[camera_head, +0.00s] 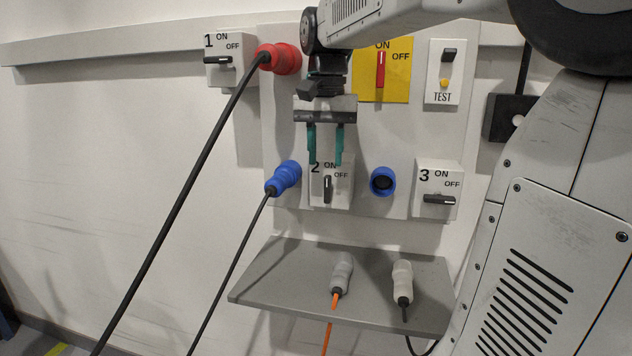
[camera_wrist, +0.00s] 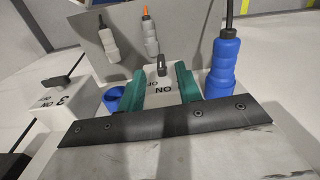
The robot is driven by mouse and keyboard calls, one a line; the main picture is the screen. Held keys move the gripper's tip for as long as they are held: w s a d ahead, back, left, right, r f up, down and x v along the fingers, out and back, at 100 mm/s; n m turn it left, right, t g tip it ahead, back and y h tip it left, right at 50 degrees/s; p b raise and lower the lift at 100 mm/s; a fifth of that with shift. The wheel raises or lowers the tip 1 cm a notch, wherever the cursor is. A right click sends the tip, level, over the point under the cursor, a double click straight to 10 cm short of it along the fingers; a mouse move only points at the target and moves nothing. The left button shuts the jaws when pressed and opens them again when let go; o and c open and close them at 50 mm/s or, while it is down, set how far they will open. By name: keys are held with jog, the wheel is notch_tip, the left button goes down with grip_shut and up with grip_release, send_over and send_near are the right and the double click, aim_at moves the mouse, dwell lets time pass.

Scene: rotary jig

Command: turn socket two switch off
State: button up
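The socket two switch is a white box (camera_head: 345,196) marked 2, ON and OFF, with a dark knob (camera_head: 328,188). The knob stands upright, in line with ON. My gripper (camera_head: 325,160) has two teal fingers, apart and empty, pointing down over the top of this box. In the head view the fingertips end above the knob. In the wrist view the knob (camera_wrist: 162,65) lies between the lines of the two fingers, near their tips (camera_wrist: 160,72); contact does not show. The left finger partly overlaps the box's left edge.
A blue plug (camera_head: 285,177) with a black cable sits left of the box; an empty blue socket (camera_head: 382,181) is right. Switch 3 (camera_head: 438,190) and switch 1 (camera_head: 226,60) have level knobs. A grey shelf (camera_head: 270,275) below carries two plugs.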

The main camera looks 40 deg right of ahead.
aim_at(328, 175)
jog(key=shift+w+d+r+m, duration=0.3)
jog(key=shift+w+d, duration=0.2)
jog(key=shift+d, duration=0.2)
jog(key=shift+w+d+f, duration=0.1)
jog(key=shift+d+f, duration=0.05)
jog(key=shift+d, duration=0.05)
notch_tip(328, 175, down, 7)
jog(key=shift+f, duration=0.2)
grip_shut()
